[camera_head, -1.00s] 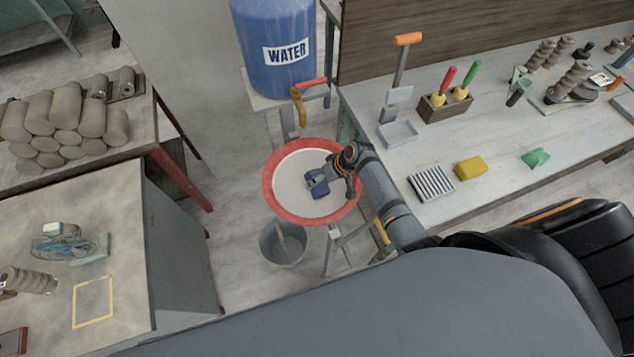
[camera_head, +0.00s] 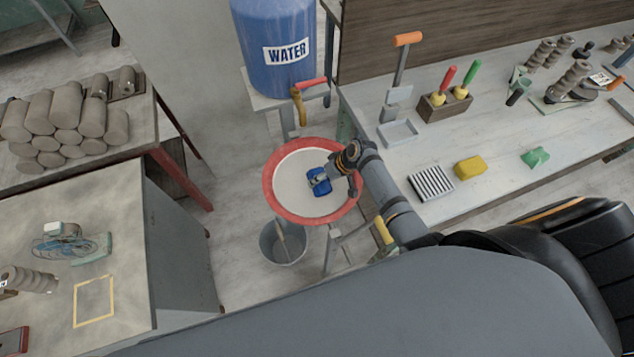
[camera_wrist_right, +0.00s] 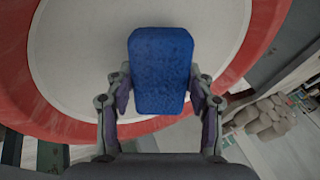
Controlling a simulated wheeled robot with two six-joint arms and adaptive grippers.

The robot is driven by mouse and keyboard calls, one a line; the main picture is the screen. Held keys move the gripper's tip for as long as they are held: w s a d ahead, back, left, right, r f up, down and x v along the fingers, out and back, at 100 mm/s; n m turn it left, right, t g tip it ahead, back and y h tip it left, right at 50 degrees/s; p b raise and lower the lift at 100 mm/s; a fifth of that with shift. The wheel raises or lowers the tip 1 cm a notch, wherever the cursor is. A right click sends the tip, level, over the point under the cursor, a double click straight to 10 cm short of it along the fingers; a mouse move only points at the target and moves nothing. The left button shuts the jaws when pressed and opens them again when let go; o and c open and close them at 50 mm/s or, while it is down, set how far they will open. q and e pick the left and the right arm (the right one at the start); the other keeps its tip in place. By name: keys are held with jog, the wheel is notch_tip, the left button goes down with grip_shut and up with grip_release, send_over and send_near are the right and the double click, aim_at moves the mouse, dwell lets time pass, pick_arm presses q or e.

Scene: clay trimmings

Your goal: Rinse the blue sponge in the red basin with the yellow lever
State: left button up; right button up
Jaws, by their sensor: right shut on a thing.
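The blue sponge (camera_head: 319,181) is held in my right gripper (camera_head: 331,176), over the pale inside of the red basin (camera_head: 271,192). In the right wrist view the sponge (camera_wrist_right: 160,70) sits between the two fingers of the gripper (camera_wrist_right: 160,95), which are shut on its sides. I cannot tell whether the sponge touches the basin's bottom. A yellow lever (camera_head: 384,231) shows beside the basin's stand, next to my right arm, and is partly hidden. My left gripper is not in view.
A blue water barrel (camera_head: 272,25) stands behind the basin, with a brass spout and red handle (camera_head: 311,84). A grey bucket (camera_head: 268,248) stands on the floor. The bench (camera_head: 512,185) at right holds a yellow sponge (camera_head: 469,168), a green piece (camera_head: 535,158) and a ridged tray (camera_head: 431,184).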

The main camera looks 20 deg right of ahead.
notch_tip(320, 180, up, 7)
jog(key=p, duration=0.7)
jog(key=shift+r, duration=0.15)
jog(key=shift+r+p, duration=0.55)
jog(key=shift+r, duration=0.35)
